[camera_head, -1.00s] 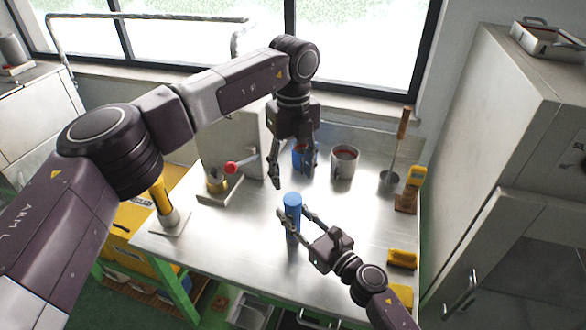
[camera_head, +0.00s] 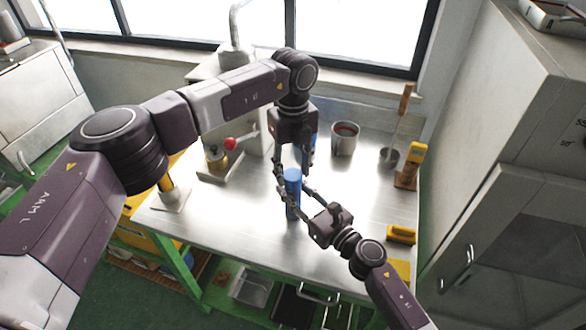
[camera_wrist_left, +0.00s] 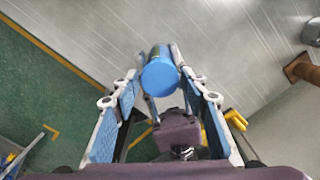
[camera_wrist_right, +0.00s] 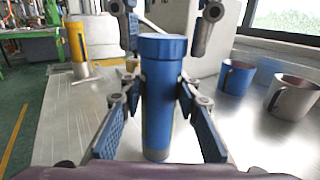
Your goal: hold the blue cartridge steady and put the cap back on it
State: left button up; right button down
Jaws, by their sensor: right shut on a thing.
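The blue cartridge (camera_head: 293,198) stands upright on the steel table, with a slightly wider blue cap (camera_wrist_right: 162,47) seated on its top. How tightly the cap sits cannot be told. My right gripper (camera_head: 294,203) is shut on the cartridge's body from the near right side; its fingers flank the body in the right wrist view (camera_wrist_right: 158,95). My left gripper (camera_head: 293,177) points down from above, open, with its fingertips on either side of the cartridge's top. In the left wrist view the round blue cap top (camera_wrist_left: 160,75) shows between its spread fingers.
A blue mug (camera_wrist_right: 236,77) stands behind, largely hidden by my left gripper in the head view. A grey mug (camera_head: 345,139) is beside it. A lever device (camera_head: 220,160) is at left, a yellow-handled tool (camera_head: 412,165) at right.

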pick_arm(q)
jog(key=c, duration=0.9)
jog(key=shift+o, duration=0.2)
jog(key=m, duration=0.4)
jog(key=shift+m, duration=0.3)
jog(key=m, duration=1)
jog(key=shift+m, duration=0.4)
jog(key=m, duration=0.5)
jog(key=shift+m, duration=0.4)
jog(key=o, duration=1.4)
jog(key=shift+c, duration=0.2)
notch_tip(320, 180, up, 12)
